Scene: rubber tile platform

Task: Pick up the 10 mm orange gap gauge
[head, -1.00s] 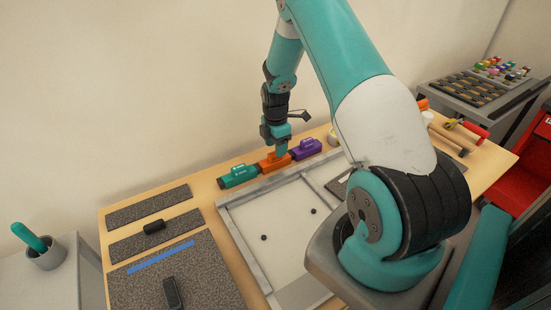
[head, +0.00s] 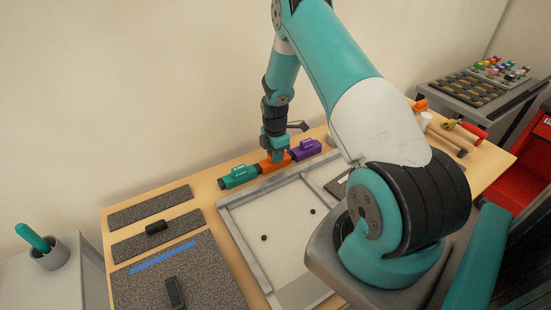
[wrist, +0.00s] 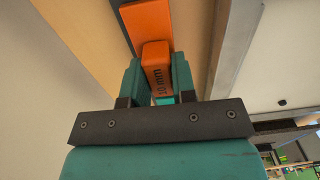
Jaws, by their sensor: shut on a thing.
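The orange gap gauge (head: 272,166) lies on the wooden table between a teal gauge (head: 239,176) and a purple gauge (head: 305,149). In the wrist view the orange gauge (wrist: 147,22) shows its raised handle marked "10 mm". My gripper (head: 275,155) is over the orange gauge from above. In the wrist view my gripper (wrist: 158,75) has its teal fingers on both sides of the handle, shut on it. The gauge appears to rest on the table still; its underside is hidden.
A framed white panel (head: 225,205) lies just in front of the gauges. Grey rubber tiles (head: 150,207) lie at the left, with a blue strip (head: 163,257). A mallet and tools lie at the right. The wall is close behind the table.

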